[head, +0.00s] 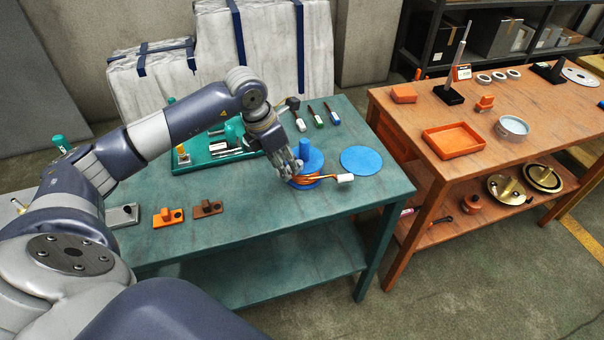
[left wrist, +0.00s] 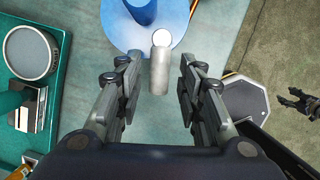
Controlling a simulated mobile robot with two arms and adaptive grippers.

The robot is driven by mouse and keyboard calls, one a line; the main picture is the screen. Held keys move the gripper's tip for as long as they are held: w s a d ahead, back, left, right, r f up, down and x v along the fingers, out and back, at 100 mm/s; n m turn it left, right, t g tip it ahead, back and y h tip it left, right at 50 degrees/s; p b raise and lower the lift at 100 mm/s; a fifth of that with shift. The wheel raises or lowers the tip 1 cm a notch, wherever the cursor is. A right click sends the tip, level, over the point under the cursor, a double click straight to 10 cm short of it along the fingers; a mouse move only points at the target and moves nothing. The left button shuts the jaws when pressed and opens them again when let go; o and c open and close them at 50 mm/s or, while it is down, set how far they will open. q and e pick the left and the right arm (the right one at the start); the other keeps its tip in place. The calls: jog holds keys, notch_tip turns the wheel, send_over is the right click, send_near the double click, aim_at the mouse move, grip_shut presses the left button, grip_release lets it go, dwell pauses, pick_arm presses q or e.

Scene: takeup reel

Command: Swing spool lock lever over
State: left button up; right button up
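The blue spool (head: 309,160) stands on the teal table with copper-coloured cable (head: 308,181) wound around it. Its blue flange and hub also show at the top of the left wrist view (left wrist: 118,30). A short grey bar with a pale round end (left wrist: 159,70), seemingly the lock lever, reaches from the flange between my left fingers. My left gripper (head: 290,168) is at the spool's near left side; in the left wrist view (left wrist: 158,72) its fingers are open, with gaps on both sides of the bar. A small dark claw (left wrist: 297,103), seemingly my right gripper, shows at the right edge.
A white cable connector (head: 345,178) and a flat blue disc (head: 361,160) lie right of the spool. A green tray (head: 190,165) is behind my left arm. Several small tools lie at the table's back. The orange-brown bench (head: 440,125) stands to the right.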

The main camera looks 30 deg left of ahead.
pick_arm(q)
jog(key=shift+w+f, duration=0.15)
jog(key=shift+f, duration=0.15)
jog(key=shift+f+b, duration=0.3)
jog(key=shift+b, duration=0.1)
jog(key=c, duration=0.8)
jog(key=shift+d, duration=0.1)
